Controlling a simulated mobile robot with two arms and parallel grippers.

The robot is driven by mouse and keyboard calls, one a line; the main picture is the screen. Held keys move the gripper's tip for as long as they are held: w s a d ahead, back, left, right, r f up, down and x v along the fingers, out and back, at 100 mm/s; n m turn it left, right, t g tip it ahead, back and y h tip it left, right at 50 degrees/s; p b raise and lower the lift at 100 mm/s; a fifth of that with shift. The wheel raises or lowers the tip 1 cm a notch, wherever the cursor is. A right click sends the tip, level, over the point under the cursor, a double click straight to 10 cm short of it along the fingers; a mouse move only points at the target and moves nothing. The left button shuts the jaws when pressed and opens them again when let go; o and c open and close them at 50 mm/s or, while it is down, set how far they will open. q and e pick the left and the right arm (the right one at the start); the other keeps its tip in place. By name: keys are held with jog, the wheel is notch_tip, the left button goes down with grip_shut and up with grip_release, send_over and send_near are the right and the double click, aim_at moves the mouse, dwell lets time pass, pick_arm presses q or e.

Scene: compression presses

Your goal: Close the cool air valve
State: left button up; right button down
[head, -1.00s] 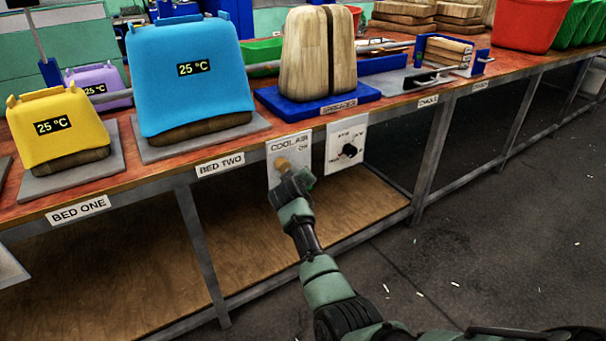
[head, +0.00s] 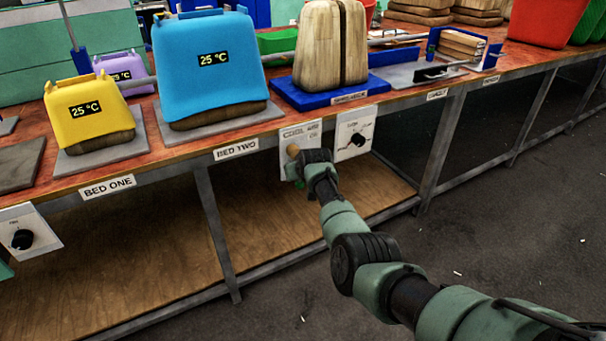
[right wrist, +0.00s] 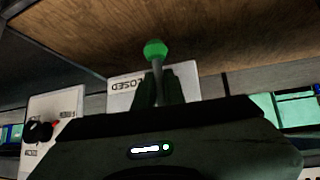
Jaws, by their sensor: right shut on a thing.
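The cool air valve panel (head: 300,132) is a white plate on the bench's front edge, with a brass-coloured fitting (head: 293,151). My right gripper (head: 305,163) is at the panel and covers part of it. In the right wrist view my right gripper (right wrist: 158,88) is shut around the thin metal stem of the valve handle. The handle's green ball end (right wrist: 155,49) sticks out beyond the fingers. In that view the plate (right wrist: 125,84) carries the word CLOSED, upside down. My left gripper is not in view.
A second white panel with a black knob (head: 356,139) sits just right of the valve. Another knob panel (head: 27,232) hangs at the far left. A plywood shelf (head: 130,255) lies below the bench.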

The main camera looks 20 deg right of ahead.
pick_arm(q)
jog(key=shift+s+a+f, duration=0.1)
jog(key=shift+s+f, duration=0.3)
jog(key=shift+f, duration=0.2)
pick_arm(e)
jog(key=shift+a+f, duration=0.1)
jog(key=shift+a, duration=0.15)
jog(key=c, duration=1.5)
grip_release()
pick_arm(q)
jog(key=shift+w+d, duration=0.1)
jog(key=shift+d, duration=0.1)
pick_arm(e)
jog(key=shift+d, duration=0.1)
